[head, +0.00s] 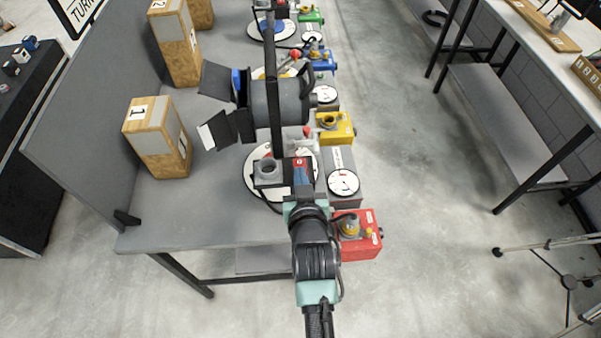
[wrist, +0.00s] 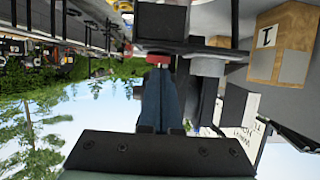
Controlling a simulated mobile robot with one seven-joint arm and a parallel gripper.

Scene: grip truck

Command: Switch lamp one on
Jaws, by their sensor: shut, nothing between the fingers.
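Lamp one, apparently the black lamp (head: 278,102) with barn doors nearest me, stands on the bench, facing the wooden block marked 1 (head: 150,122). A dark post rises beside it, with a grey clamp-like block (head: 268,172) low down. My gripper (head: 301,176) is shut and empty beside that block, with its blue fingers pointing away from me. A small red part (head: 299,162) sits right at the fingertips; it also shows in the wrist view (wrist: 158,60), under a dark box (wrist: 160,22). I cannot tell whether the fingers touch it.
A red box (head: 368,246) with a yellow-ringed knob is at the bench's near right corner, close to my wrist. A yellow box (head: 343,125) and a blue box (head: 322,60) follow farther back. Round white dials (head: 343,183) stand between.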

